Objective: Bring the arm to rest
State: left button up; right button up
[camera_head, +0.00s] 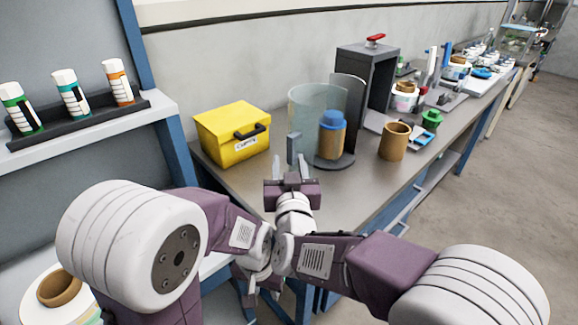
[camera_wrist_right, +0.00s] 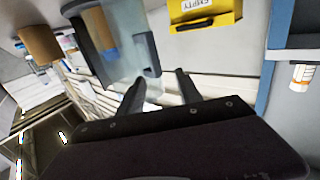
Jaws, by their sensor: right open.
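My right gripper (camera_head: 290,168) is the upper one in the head view. Its two fingers stand apart with nothing between them, over the near edge of the bench (camera_head: 345,195), in front of the clear curved guard. In the right wrist view my right gripper (camera_wrist_right: 158,86) also shows open and empty. My left gripper (camera_head: 258,290) is lower, below the bench top and partly hidden behind my arm links; its jaws are too small and covered to judge. The right forearm comes in from the right and the left one from the left.
A yellow box (camera_head: 232,140) marked EMPTY stands left of the clear guard (camera_head: 305,108). Inside the guard is a brown reel with a blue top (camera_head: 331,135). A brown cylinder (camera_head: 394,142) stands to its right. A shelf with several bottles (camera_head: 70,92) is at left.

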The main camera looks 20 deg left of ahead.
jog(key=w+d+r+m+t+h, duration=0.1)
jog(key=w+d+m+h, duration=0.2)
jog(key=d, duration=0.4)
jog(key=w+d+r+m+t+h, duration=0.1)
jog(key=w+d+r+h, duration=0.1)
jog(key=w+d, duration=0.45)
jog(key=d+f+g+h, duration=0.1)
jog(key=d+f, duration=0.2)
jog(key=d, duration=0.5)
jog(key=d+f+g+h, duration=0.1)
jog(key=d+f+g, duration=0.15)
jog(key=d, duration=0.45)
jog(key=s+d+f+g, duration=0.35)
jog(key=s+f, duration=0.25)
jog(key=f, duration=0.2)
jog(key=s+d+f+g, duration=0.3)
jog(key=s+d+f, duration=0.1)
jog(key=s+f, duration=0.25)
jog(key=s+f+g, duration=0.4)
jog(key=s, duration=0.4)
jog(key=s+f+g, duration=0.4)
jog(key=s, duration=0.4)
notch_tip(320, 180, up, 16)
jog(key=p, duration=1.5)
jog(key=shift+w+f+m+t+p, duration=0.2)
jog(key=shift+w+m+t+p, duration=0.1)
jog(key=shift+w+p, duration=0.05)
